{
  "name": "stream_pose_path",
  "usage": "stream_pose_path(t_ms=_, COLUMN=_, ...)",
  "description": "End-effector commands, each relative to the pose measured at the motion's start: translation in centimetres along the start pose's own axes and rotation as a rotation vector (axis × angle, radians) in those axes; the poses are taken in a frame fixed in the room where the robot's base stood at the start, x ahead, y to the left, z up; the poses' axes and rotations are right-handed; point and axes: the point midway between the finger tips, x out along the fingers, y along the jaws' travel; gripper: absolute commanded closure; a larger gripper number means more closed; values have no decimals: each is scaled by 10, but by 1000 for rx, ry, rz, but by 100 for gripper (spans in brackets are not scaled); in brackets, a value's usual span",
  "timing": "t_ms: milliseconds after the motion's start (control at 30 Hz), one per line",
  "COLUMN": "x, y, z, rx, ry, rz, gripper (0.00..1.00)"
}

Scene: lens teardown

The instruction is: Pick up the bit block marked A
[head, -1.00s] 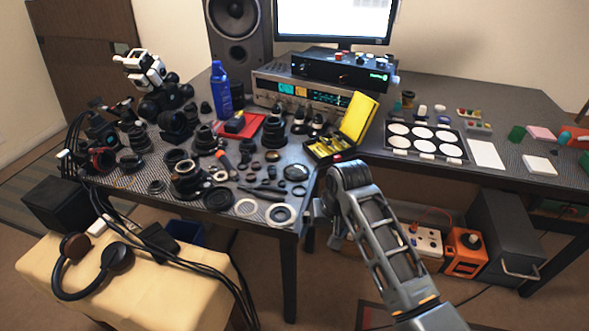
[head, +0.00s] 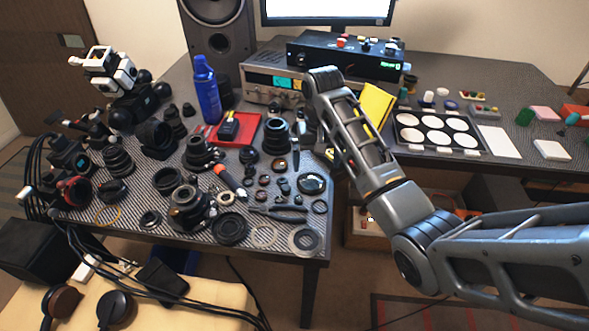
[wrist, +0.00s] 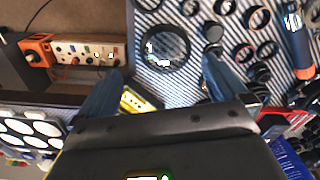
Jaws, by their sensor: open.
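The yellow case (head: 376,104) stands open on the table, partly hidden behind my arm in the head view. Part of its yellow edge (wrist: 133,101) shows between the fingers in the wrist view. I cannot make out a bit block or a letter A in either view. My gripper (wrist: 161,86) is open above the table, with its two bluish fingers apart and nothing between them. In the head view the fingers are mostly hidden by my arm.
Lens rings and barrels crowd the table left of my arm, with a large ring (wrist: 166,47) near the fingers. A red tray (head: 252,121), blue bottle (head: 206,92) and black device (head: 340,55) stand behind. A palette of white discs (head: 437,133) lies right.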

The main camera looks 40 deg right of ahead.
Motion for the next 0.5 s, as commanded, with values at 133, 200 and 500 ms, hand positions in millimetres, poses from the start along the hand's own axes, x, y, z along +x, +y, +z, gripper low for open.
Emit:
stream_pose_path(t_ms=133, x=4, y=3, z=-1, rx=5, ry=-8, rz=5, gripper=0)
stream_pose_path(t_ms=200, x=11, y=3, z=-1, rx=5, ry=-9, rz=5, gripper=0)
stream_pose_path(t_ms=500, x=44, y=1, z=-1, rx=4, ry=-9, rz=6, gripper=0)
